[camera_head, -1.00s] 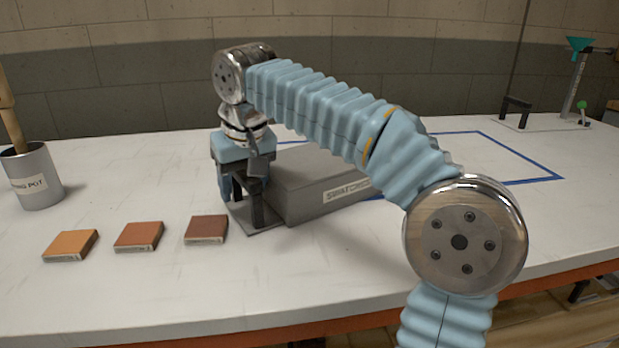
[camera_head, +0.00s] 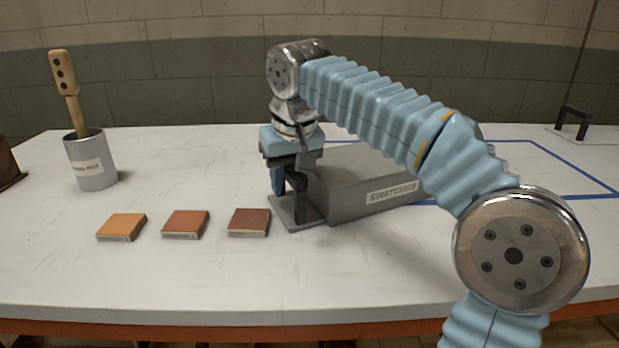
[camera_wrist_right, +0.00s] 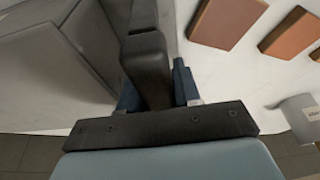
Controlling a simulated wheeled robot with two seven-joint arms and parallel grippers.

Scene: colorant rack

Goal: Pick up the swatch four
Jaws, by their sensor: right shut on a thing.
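Three flat square swatches lie in a row on the table: an orange one (camera_head: 122,227), a rust one (camera_head: 186,223) and a dark brown one (camera_head: 249,222). I cannot read which is swatch four. A grey swatch box (camera_head: 365,190) with a label stands right of them. At its left end is a low grey plate (camera_head: 284,208) with a black handle (camera_head: 299,200). My right gripper (camera_head: 287,185) points down over the plate, shut on the handle. In the right wrist view the dark handle (camera_wrist_right: 147,75) sits between the fingers. My left gripper is out of view.
A grey pot (camera_head: 90,165) with a wooden-handled tool stands at the back left. A dark object (camera_head: 8,165) is cut off at the left edge. Blue tape (camera_head: 580,171) outlines an area behind the box. Another black handle (camera_head: 573,120) stands far right. The table front is clear.

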